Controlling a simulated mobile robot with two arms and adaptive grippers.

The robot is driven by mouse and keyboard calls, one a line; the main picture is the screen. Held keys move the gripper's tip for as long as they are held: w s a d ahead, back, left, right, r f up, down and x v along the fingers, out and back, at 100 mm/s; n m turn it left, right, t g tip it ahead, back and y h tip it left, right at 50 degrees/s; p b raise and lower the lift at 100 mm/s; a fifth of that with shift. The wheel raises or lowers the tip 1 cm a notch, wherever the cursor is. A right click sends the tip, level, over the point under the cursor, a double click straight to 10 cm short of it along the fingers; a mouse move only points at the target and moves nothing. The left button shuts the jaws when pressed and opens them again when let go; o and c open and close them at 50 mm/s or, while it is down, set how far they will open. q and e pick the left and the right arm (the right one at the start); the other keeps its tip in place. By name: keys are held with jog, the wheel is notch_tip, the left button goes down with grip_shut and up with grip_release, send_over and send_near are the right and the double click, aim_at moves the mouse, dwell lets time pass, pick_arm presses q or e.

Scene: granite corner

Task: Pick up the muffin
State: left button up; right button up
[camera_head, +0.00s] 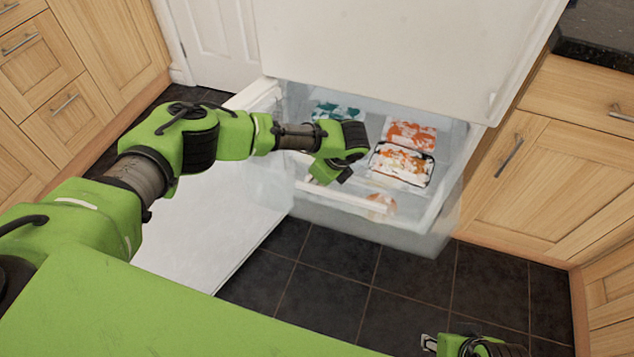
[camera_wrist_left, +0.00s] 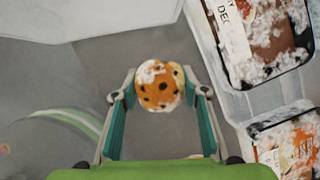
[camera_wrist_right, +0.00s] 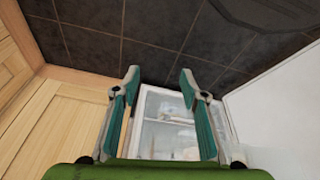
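The muffin (camera_wrist_left: 158,85) is orange-brown with dark spots and white frost-like patches. It lies in the pulled-out freezer drawer (camera_head: 340,203). In the head view the muffin (camera_head: 381,205) shows near the drawer's front wall. My left gripper (camera_head: 332,177) is over the drawer, pointing down into it. In the left wrist view its open fingers (camera_wrist_left: 160,88) appear on either side of the muffin, with a gap at each side. I cannot tell how far below the fingertips the muffin is. My right gripper (camera_wrist_right: 160,80) is open and empty, away from the drawer.
Frosted food packages lie in the drawer: a black-edged tray (camera_head: 402,165), an orange-white pack (camera_head: 411,135) and a teal-white pack (camera_head: 337,112). The white fridge door (camera_head: 390,50) rises behind. Wooden cabinets (camera_head: 550,180) stand at the right. Dark floor tiles (camera_head: 330,280) are clear in front.

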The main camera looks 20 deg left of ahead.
pick_arm(q)
jog(key=shift+r, duration=0.1)
dwell(0.3)
jog(key=shift+r, duration=0.5)
notch_tip(320, 180, up, 7)
jog(key=shift+r+p, duration=0.2)
jog(key=shift+p, duration=1.05)
jog(key=shift+r, duration=0.75)
pick_arm(e)
notch_tip(320, 180, down, 10)
jog(key=shift+r+g, duration=0.2)
jog(key=shift+g, duration=0.1)
